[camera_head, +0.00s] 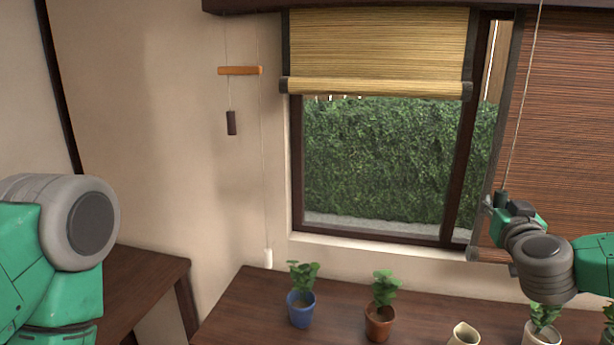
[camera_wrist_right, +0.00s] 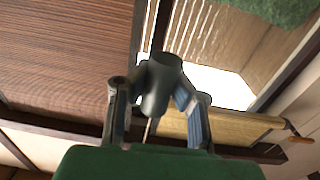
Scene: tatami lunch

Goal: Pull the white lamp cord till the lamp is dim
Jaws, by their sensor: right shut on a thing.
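My right gripper (camera_head: 497,203) is at the right of the head view, in front of the window's right frame. It is shut on a dark grey-green pull (camera_wrist_right: 160,90), which sits between the fingers in the right wrist view. A thin pale cord (camera_head: 522,90) runs straight and slightly slanted from the top edge down to this pull. A white pull (camera_head: 268,258) hangs on another thin cord (camera_head: 263,170) left of the window, apart from my gripper. No lamp shows. My left gripper is out of view; only part of my left arm shows.
An orange bar (camera_head: 240,71) and a dark brown pull (camera_head: 231,123) hang by the left wall. A half-rolled blind (camera_head: 378,45) covers the window top; a brown blind (camera_head: 570,120) hangs right. Potted plants (camera_head: 301,308) (camera_head: 379,321) and a cream cup (camera_head: 464,334) stand on the table (camera_head: 240,310).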

